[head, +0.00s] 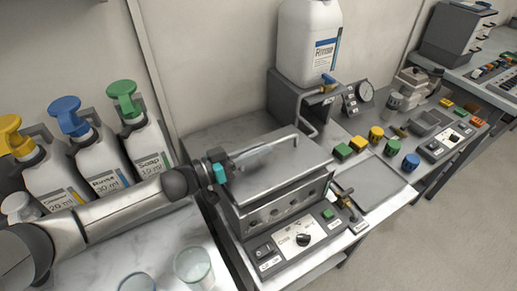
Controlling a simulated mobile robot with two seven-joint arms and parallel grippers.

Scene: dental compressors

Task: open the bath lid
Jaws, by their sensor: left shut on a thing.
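The bath (280,211) is a grey metal box in the middle of the head view, with a control panel at its front. Its flat metal lid (285,165) lies over the top; I cannot tell whether it is slightly raised. A bar handle (265,146) runs across the lid. My left gripper (220,172), with teal fingertips, is at the handle's left end and is shut on it; the wrist partly hides the grip. My right gripper is not in view.
Pump bottles with yellow, blue and green (123,97) tops stand at the left. Clear beakers (193,266) stand at the front. A white rinse jug (309,43) is on a stand behind the bath. Coloured knobs (376,133) and a flat plate (375,185) lie to the right.

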